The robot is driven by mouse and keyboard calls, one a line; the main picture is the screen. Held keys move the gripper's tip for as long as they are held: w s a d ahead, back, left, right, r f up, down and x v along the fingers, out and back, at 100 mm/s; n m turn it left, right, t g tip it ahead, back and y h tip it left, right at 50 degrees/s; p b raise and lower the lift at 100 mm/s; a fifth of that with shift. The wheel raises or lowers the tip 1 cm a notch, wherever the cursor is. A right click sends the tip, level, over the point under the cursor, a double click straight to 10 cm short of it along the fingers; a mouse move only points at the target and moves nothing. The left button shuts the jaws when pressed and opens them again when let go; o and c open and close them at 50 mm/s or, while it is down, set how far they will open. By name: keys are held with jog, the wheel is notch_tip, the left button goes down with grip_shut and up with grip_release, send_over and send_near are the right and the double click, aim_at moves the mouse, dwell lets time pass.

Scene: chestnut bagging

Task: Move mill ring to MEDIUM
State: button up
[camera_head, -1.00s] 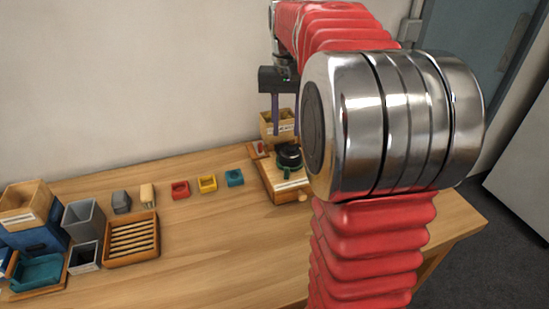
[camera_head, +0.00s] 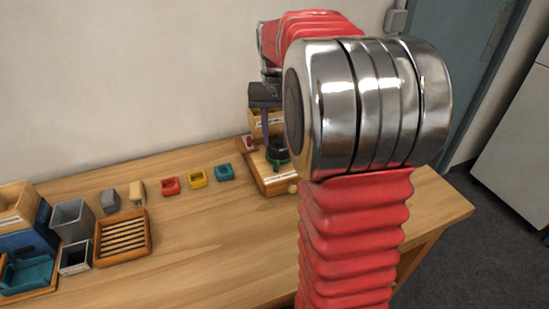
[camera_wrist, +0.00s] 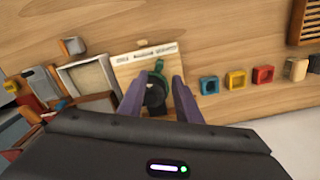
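The mill is a wooden block with a pale top plate (camera_wrist: 140,66) carrying small printed lettering. A dark round mill ring (camera_wrist: 155,95) with a green part at its edge stands on it; it also shows in the head view (camera_head: 277,152). My gripper (camera_wrist: 159,82) has its two purple fingers pointing down on either side of the ring. In the wrist view the fingers look apart, with a small gap at the dark part. In the head view my gripper (camera_head: 275,138) is low over the mill. The ring's exact setting cannot be read.
Red (camera_head: 170,186), yellow (camera_head: 197,179) and teal (camera_head: 224,172) small blocks stand in a row left of the mill. A slatted wooden tray (camera_head: 122,256), grey bins and boxes fill the table's left side. A wooden box (camera_head: 266,122) stands behind the mill. The front table middle is clear.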

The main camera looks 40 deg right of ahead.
aim_at(277, 163)
notch_tip(277, 163, down, 8)
jog(key=shift+r, duration=0.1)
jog(key=shift+c, duration=0.2)
grip_shut()
dwell(0.4)
jog(key=shift+a, duration=0.1)
